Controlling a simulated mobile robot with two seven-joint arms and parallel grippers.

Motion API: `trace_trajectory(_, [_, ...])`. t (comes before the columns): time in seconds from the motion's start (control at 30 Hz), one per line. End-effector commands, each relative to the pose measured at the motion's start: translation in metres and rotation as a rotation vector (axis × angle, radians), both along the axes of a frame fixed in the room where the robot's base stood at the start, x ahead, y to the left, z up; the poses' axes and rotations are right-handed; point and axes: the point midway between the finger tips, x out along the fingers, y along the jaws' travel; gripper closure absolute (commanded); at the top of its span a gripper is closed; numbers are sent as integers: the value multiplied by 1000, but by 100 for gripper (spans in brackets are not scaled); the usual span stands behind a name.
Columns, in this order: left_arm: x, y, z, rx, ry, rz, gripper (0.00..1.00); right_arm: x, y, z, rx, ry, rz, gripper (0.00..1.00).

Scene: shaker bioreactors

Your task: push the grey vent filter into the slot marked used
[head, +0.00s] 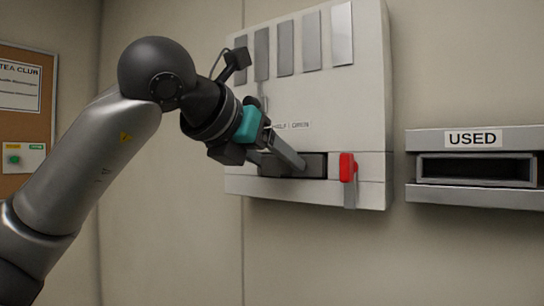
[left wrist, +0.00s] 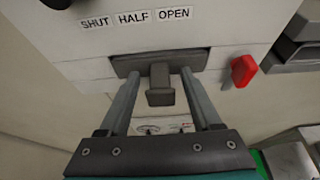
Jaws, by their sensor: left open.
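My left gripper (head: 297,164) is at the dark recess (head: 314,166) low on the white cabinet. In the left wrist view the left gripper (left wrist: 160,74) is open, with one finger on each side of a grey piece with a wider end (left wrist: 160,97). This piece sticks out of the recess and looks like the grey vent filter or its handle; its rear part is hidden inside. I cannot tell whether the fingers touch it. The slot marked USED (head: 477,170) is to the right of the cabinet and looks empty. My right gripper is not in view.
A red lever (head: 347,168) stands just right of the recess; it also shows in the left wrist view (left wrist: 243,70). The cabinet (head: 360,110) has several grey strips on top and SHUT, HALF, OPEN labels. A noticeboard (head: 26,120) hangs far left. Bare wall separates cabinet and USED slot.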

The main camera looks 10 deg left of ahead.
Motion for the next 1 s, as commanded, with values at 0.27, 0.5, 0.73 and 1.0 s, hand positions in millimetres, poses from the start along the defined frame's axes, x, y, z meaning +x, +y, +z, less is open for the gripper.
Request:
trace_trajectory(0.27, [0, 0, 0, 0, 0, 0, 64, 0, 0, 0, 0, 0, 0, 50])
trace_trajectory(0.5, [-1, 0, 0, 0, 0, 0, 91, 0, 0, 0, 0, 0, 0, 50])
trace_trajectory(0.73, [-1, 0, 1, 0, 0, 0, 100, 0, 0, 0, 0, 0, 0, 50])
trace_trajectory(1.0, [-3, 1, 1, -1, -2, 0, 100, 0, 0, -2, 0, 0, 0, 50])
